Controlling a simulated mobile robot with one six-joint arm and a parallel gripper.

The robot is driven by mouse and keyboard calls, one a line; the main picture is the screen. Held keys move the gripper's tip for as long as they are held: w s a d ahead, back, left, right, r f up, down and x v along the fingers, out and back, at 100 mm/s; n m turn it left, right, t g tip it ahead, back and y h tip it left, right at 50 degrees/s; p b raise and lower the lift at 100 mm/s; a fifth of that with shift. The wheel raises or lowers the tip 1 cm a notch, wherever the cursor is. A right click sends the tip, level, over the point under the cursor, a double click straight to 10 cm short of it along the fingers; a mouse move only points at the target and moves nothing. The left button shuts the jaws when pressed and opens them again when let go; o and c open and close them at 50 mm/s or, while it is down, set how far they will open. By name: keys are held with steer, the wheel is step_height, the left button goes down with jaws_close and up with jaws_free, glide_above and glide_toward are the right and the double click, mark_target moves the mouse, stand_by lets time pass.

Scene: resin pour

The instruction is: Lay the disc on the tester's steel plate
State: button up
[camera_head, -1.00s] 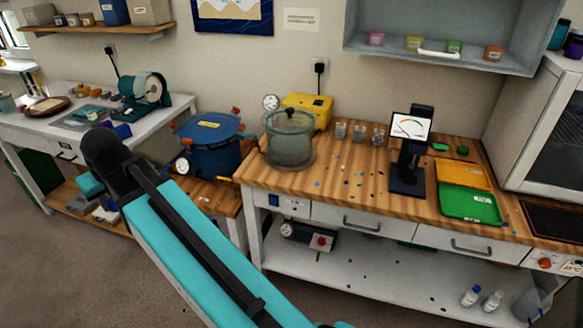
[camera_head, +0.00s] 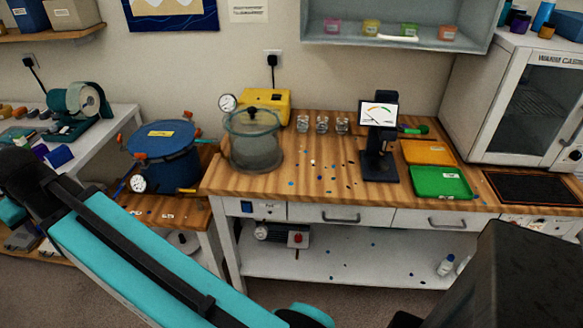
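The tester (camera_head: 379,145) is a black stand on the wooden bench, with a white dial screen (camera_head: 379,114) on top and a dark flat base (camera_head: 380,171). I cannot make out its steel plate as a separate part. I cannot pick out the disc for certain in this view. My gripper is not recognisable in view; my teal and black arm crosses the lower left, and a large dark shape covers the lower right corner.
An orange tray (camera_head: 429,153) and a green tray (camera_head: 441,182) lie right of the tester. Small clear cups (camera_head: 322,124) and a glass-lidded chamber (camera_head: 254,147) stand left of it. Small coloured specks dot the bench top.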

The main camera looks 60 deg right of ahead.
steer(key=shift+d, duration=0.2)
steer(key=s+d+f+m+g+h+b, duration=0.15)
steer(key=s+d+m, duration=0.3)
steer(key=d, duration=0.75)
steer(key=s+d+f+m+h+b, duration=0.1)
steer(key=s+d+f+m+h, duration=0.3)
steer(key=d, duration=0.7)
steer(key=s+d+m+g+b, duration=0.1)
steer(key=s+d+m, duration=0.35)
steer(key=d, duration=0.75)
steer(key=s+d+f+m+g+b, duration=0.1)
steer(key=s+d+m+g, duration=0.1)
steer(key=s+d, duration=0.4)
steer(key=s+d+f+m+g+b, duration=0.1)
steer(key=s+d+m, duration=0.3)
steer(key=s, duration=1)
steer(key=s+d+f+m+g+b, duration=0.1)
steer(key=s+d+f+m+g, duration=0.1)
steer(key=s+d, duration=0.7)
steer(key=shift+s+d+m+g+b, duration=0.3)
steer(key=shift+s+m+g+b, duration=0.15)
steer(key=shift+s+m, duration=0.5)
steer(key=shift+w+d+r+p, duration=0.1)
steer(key=shift+w+r+p, duration=0.05)
steer(key=shift+p, duration=0.2)
